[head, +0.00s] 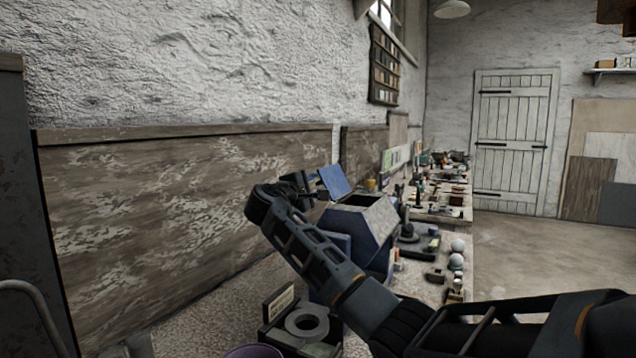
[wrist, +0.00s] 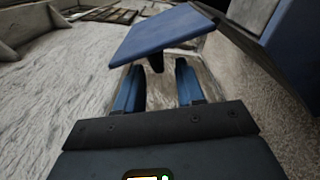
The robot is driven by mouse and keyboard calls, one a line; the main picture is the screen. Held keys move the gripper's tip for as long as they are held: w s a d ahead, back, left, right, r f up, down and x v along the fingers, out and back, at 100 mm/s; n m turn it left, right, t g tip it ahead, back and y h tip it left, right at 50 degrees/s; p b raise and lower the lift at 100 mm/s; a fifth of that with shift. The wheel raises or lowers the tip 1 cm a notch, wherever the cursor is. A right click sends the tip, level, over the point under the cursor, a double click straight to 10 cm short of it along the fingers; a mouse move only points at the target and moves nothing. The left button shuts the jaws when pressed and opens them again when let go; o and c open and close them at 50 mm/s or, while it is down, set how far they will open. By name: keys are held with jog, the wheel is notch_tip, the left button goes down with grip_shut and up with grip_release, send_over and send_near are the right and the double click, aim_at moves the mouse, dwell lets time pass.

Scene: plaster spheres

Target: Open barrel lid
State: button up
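The barrel (head: 372,222) is a blue-grey, faceted box on the bench, with a dark opening in its top. Its blue lid (head: 334,182) stands tilted up at the opening's left side. In the wrist view the lid (wrist: 160,36) crosses just beyond my fingertips, with a small dark knob (wrist: 156,63) below its edge. My gripper (wrist: 158,68) is open; its two blue fingers are apart, with clear space on both sides of the knob. In the head view my gripper (head: 312,187) is left of the lid, partly hidden by my arm.
A tape-like ring (head: 307,324) lies in a dark holder in front of the barrel. White spheres (head: 457,253) and several small tools lie on the bench to the right. The plank-panelled wall (head: 180,200) runs close behind on the left. Open floor (head: 540,245) lies to the right.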

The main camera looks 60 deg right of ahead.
jog(key=shift+w+d, duration=0.15)
jog(key=shift+d, duration=1.75)
jog(key=shift+c, duration=0.4)
jog(key=c, duration=0.6)
jog(key=shift+f, duration=0.1)
grip_shut()
jog(key=shift+f, duration=0.15)
